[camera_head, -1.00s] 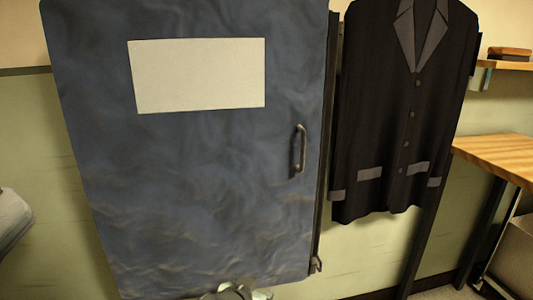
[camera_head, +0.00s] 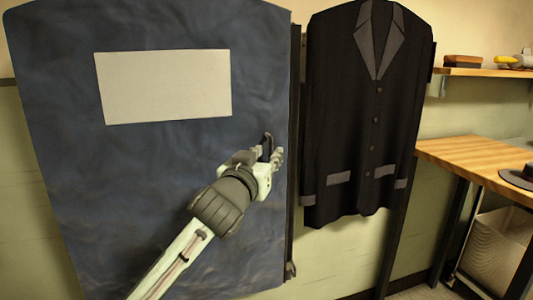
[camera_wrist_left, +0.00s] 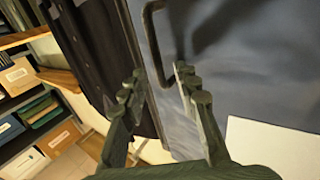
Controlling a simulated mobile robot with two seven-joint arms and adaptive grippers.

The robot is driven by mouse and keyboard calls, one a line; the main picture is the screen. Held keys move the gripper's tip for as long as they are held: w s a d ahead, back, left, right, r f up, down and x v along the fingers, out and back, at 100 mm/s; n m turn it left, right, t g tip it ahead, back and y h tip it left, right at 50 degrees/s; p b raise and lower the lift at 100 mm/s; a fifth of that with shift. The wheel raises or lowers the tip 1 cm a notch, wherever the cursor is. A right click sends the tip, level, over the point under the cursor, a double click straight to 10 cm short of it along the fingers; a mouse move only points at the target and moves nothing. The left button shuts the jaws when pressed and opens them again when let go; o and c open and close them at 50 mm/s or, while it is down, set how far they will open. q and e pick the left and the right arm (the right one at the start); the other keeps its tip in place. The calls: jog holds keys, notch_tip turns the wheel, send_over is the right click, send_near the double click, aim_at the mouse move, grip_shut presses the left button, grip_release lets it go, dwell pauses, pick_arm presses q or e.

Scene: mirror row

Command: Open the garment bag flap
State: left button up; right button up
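The garment bag flap (camera_head: 150,180) is a large dark blue panel with a blank pale label (camera_head: 165,85). It hangs closed at the left of the head view. Its metal handle (camera_head: 267,140) is near the right edge and partly hidden by my left gripper (camera_head: 268,157). In the left wrist view the handle (camera_wrist_left: 149,38) shows just beyond the fingertips, in line with the gap between them. My left gripper (camera_wrist_left: 158,82) is open, with its fingers apart and nothing gripped. My right gripper is out of view.
A dark jacket (camera_head: 365,120) hangs just right of the flap. A wooden table (camera_head: 475,155) with a hat (camera_head: 518,178) stands at the far right, a shelf (camera_head: 480,73) above it. A pale bin (camera_head: 497,245) is below the table.

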pick_arm(q)
jog(key=shift+w+d, duration=0.15)
jog(key=shift+w, duration=0.35)
jog(key=shift+c, duration=0.4)
grip_shut()
